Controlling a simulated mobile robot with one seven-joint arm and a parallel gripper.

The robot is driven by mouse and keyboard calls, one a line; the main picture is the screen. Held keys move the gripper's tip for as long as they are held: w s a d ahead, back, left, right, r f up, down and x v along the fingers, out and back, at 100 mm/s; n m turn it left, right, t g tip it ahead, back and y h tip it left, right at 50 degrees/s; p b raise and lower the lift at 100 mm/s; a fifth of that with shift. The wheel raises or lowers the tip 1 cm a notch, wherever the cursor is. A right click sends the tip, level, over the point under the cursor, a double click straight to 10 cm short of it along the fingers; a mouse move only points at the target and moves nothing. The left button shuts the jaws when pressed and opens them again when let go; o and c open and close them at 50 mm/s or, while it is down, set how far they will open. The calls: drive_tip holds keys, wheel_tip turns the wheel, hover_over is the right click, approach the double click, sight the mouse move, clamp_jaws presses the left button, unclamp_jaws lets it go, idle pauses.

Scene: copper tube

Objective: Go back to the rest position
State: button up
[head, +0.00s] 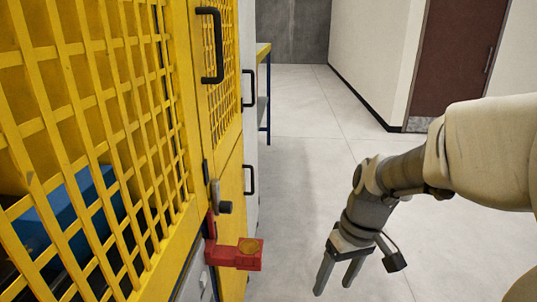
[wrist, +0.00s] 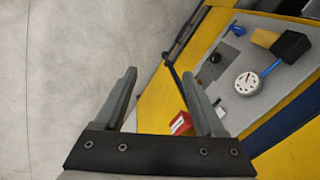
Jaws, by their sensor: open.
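My gripper (head: 338,272) hangs from my arm on the right side of the head view, over the bare floor, with its fingers pointing down. It is open and holds nothing. In the wrist view my gripper (wrist: 168,92) shows two fingers spread apart with an empty gap between them. The yellow mesh cabinet (head: 110,150) stands to the left of my gripper, with clear space between them. A red bracket (head: 235,258) with a round copper-coloured top sticks out from the cabinet's front.
Black door handles (head: 212,45) protrude from the cabinet. The grey floor (head: 315,150) is open toward a brown door (head: 455,55).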

drive_tip(key=s+d+r+m+t+h, duration=0.1)
drive_tip(key=s+r+m+t, duration=0.3)
drive_tip(key=s+r, duration=0.5)
drive_tip(key=shift+s+r+t+h, duration=0.45)
drive_tip(key=shift+r+t, duration=0.25)
drive_tip(key=shift+t, duration=0.2)
